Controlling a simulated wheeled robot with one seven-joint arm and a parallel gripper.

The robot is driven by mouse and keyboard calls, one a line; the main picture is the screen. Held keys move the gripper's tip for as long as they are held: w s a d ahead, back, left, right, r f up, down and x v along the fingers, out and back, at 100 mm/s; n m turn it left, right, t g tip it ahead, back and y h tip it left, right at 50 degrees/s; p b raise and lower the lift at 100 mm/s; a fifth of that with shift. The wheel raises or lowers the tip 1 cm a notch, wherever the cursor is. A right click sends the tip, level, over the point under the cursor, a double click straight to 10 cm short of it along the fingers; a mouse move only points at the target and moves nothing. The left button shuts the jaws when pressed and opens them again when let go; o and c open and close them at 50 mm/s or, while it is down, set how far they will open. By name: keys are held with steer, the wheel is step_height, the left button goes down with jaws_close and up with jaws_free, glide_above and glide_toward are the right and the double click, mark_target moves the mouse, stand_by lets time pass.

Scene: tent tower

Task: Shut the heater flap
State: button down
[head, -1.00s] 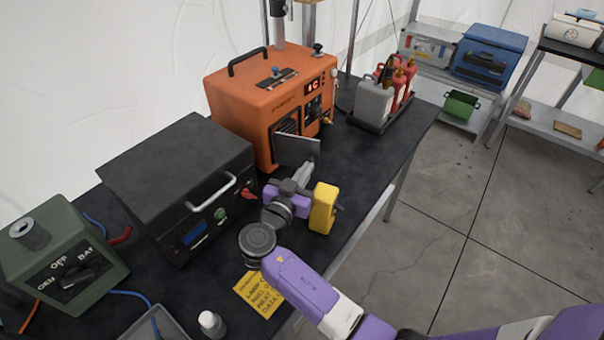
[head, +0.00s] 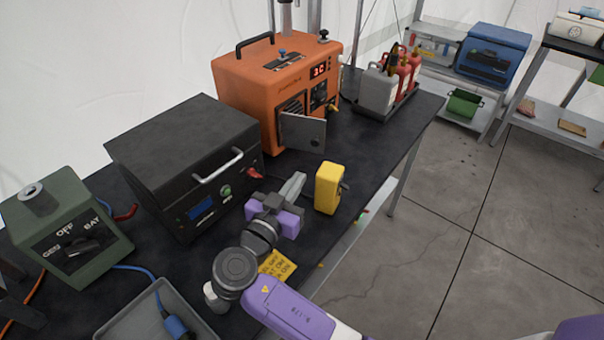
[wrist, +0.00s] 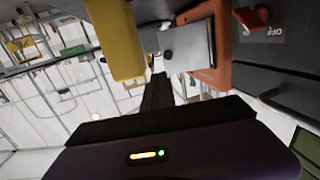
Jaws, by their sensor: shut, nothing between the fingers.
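The orange heater (head: 243,88) stands on the black table. Its grey metal flap (head: 301,132) stands open, jutting from the front beside a dark vent grille (head: 291,107). In the wrist view the flap (wrist: 188,45) is a grey plate beside the orange body (wrist: 222,40). My gripper (head: 298,180) is shut and empty, in front of and below the flap, with a visible gap between them. In the wrist view its dark fingers (wrist: 158,90) point toward the flap.
A yellow block-shaped object (head: 328,187) stands close right of my gripper, also in the wrist view (wrist: 115,38). A black box with a handle (head: 180,150) stands left. Fuel cans (head: 376,92) sit in a tray behind right. Bare tabletop lies between gripper and heater.

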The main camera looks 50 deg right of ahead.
steer(key=a, duration=0.1)
steer(key=n+t+p, duration=0.1)
steer(key=n+p, duration=0.5)
steer(key=n, duration=1.3)
glide_toward(314, 144)
steer(key=shift+h, duration=0.3)
steer(key=x, duration=0.7)
steer(key=shift+w+a+f, duration=0.1)
steer(key=shift+f, duration=0.1)
